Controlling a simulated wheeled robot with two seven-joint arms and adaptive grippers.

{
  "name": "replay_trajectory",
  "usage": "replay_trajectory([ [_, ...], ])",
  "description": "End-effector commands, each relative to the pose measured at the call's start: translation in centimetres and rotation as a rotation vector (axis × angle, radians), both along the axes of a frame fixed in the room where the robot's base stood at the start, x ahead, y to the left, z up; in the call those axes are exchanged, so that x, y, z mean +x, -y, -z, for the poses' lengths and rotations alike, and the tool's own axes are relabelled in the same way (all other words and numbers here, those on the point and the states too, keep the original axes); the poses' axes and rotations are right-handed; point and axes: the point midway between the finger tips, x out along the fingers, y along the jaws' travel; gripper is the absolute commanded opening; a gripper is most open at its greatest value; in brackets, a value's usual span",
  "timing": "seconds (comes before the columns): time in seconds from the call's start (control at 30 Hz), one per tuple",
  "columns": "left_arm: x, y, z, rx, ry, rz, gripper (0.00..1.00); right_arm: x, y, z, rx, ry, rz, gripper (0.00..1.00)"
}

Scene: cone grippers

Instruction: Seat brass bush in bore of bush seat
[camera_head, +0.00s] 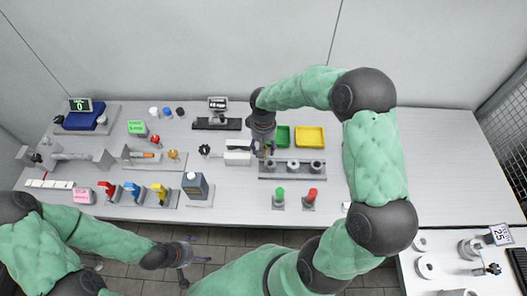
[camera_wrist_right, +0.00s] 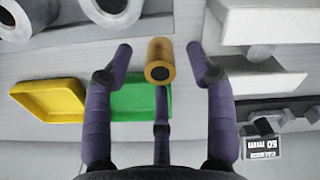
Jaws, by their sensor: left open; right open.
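The brass bush (camera_wrist_right: 160,62) is a short yellow-brown cylinder with a dark hole in the end facing the camera. In the right wrist view it lies between the spread fingertips of my right gripper (camera_wrist_right: 160,54), with a gap on each side. In the head view my right gripper (camera_head: 265,150) hangs at the left end of a dark rail (camera_head: 283,177) carrying grey ring-shaped seats (camera_head: 293,165), probably the bush seat. Grey rings (camera_wrist_right: 113,6) also show at the top left of the wrist view. My left gripper (camera_head: 190,260) is open and empty, in front of the table edge.
A green tray (camera_head: 283,136) and a yellow tray (camera_head: 311,137) stand behind the rail. A white block fixture (camera_head: 238,152) is close on the left of my right gripper. Green and red knobs (camera_head: 311,195) stand in front. The table's right part is clear.

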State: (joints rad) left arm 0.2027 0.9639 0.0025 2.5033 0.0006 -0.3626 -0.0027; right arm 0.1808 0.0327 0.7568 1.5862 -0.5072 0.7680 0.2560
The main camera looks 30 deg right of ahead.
Motion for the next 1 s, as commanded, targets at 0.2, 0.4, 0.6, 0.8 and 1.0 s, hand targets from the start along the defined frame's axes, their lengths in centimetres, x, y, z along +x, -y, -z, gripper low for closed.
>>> replay_trajectory([
  [0.2, 0.0, 0.0, -0.1, 0.000, 0.000, 0.000, 0.91, 0.0, 0.0, -0.1, 0.000, 0.001, 0.000, 0.31],
  [0.4, 0.0, 0.0, -0.1, 0.000, 0.000, 0.000, 0.91, 0.0, 0.0, -0.1, 0.000, 0.001, 0.000, 0.00],
  [0.6, 0.0, 0.0, -0.1, 0.000, 0.000, 0.000, 0.91, 0.0, 0.0, -0.1, 0.000, 0.001, 0.000, 0.00],
  [0.8, 0.0, 0.0, -0.2, 0.000, 0.000, 0.000, 0.91, 0.0, 0.0, -0.5, 0.000, 0.002, 0.000, 0.00],
  [1.0, 0.0, 0.0, -1.0, 0.000, 0.000, 0.000, 0.91, 0.1, 0.0, -2.6, 0.000, 0.004, 0.000, 0.00],
])
